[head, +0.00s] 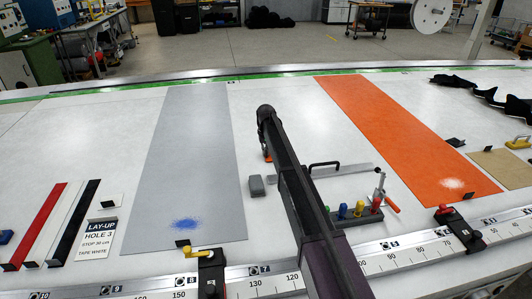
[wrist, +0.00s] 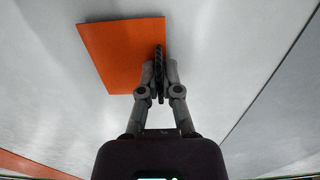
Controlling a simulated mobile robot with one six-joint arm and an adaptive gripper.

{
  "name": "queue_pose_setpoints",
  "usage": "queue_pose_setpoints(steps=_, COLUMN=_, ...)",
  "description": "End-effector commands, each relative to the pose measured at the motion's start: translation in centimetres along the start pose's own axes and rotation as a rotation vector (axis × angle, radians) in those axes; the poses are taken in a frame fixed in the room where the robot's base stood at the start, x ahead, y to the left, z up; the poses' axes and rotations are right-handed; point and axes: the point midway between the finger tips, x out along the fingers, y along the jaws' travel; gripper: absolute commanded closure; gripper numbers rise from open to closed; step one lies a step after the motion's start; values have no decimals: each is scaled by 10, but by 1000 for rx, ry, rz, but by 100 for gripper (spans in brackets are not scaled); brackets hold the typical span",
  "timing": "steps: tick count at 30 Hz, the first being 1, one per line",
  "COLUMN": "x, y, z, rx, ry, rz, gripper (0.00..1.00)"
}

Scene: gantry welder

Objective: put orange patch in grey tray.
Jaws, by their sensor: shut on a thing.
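The orange patch (wrist: 118,52) is a flat, square-cornered sheet in the wrist view. My gripper (wrist: 160,72) is shut on its right edge, and most of the sheet sticks out to the left of the fingers.
A long orange panel (head: 390,125) lies to the right. A small grey block (head: 256,186), a rack with coloured knobs (head: 356,210) and a black-handled bar (head: 340,171) are near my arm. A ruler rail (head: 325,268) with clamps runs along the front.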

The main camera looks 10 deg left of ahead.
Motion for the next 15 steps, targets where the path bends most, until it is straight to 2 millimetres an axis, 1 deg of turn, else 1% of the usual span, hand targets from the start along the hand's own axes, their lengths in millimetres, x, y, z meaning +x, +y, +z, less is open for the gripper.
queue_pose_setpoints(steps=1, x=-6, y=0, z=0, rx=0, ry=0, rz=0, gripper=100)
queue_pose_setpoints(steps=8, x=-25, y=0, z=0, rx=0, ry=0, rz=0, gripper=100)
queue_pose_setpoints(steps=15, x=-51, y=0, z=0, rx=0, ry=0, rz=0, gripper=100)
